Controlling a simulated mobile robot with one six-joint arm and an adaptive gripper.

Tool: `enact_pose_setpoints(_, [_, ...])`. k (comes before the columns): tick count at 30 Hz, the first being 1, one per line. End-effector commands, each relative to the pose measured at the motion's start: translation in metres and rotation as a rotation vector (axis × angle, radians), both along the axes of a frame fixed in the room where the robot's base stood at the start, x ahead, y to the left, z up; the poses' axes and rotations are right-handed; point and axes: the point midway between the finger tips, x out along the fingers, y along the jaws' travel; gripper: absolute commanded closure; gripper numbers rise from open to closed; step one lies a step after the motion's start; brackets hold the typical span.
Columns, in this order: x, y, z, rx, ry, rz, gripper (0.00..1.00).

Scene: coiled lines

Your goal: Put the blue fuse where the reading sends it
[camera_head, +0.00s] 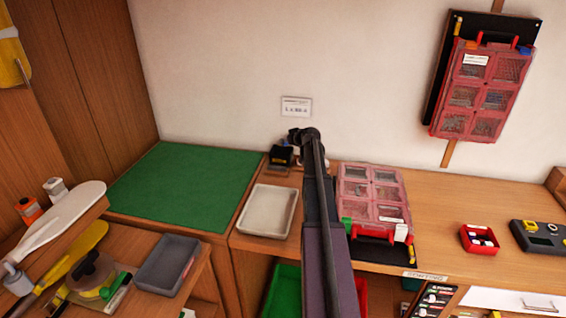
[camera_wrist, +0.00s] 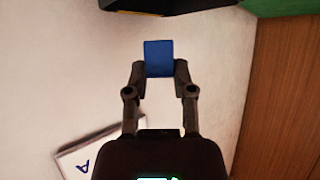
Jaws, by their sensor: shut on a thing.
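My gripper (camera_wrist: 160,72) is shut on the blue fuse (camera_wrist: 159,56), which stands out beyond the fingertips in the wrist view. In the head view my arm reaches up the middle to the back of the bench. There the gripper end is small and dark, and I cannot make out the fuse. A black and yellow device (camera_head: 281,156) stands just left of the arm's end. A black edge (camera_wrist: 165,5), perhaps of this device, shows beyond the fuse in the wrist view, apart from it. A white wall card (camera_head: 296,107) has print too small to read. No reading is legible.
A pale tray (camera_head: 268,211) lies left of my arm, beside a green mat (camera_head: 150,190). A red divided case (camera_head: 345,200) lies right of it. A small red bin (camera_head: 466,241) and a dark meter-like device (camera_head: 546,243) are farther right. Bench between them is clear.

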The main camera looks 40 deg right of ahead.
Motion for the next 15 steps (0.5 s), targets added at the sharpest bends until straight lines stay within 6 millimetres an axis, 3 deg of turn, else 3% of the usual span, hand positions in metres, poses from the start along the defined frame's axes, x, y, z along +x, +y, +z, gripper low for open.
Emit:
enact_pose_setpoints(6, [0.000, -0.001, -0.020, 0.000, 0.000, -0.001, 0.95])
enact_pose_setpoints(15, [-0.001, -0.001, -0.029, 0.000, 0.000, -0.001, 0.95])
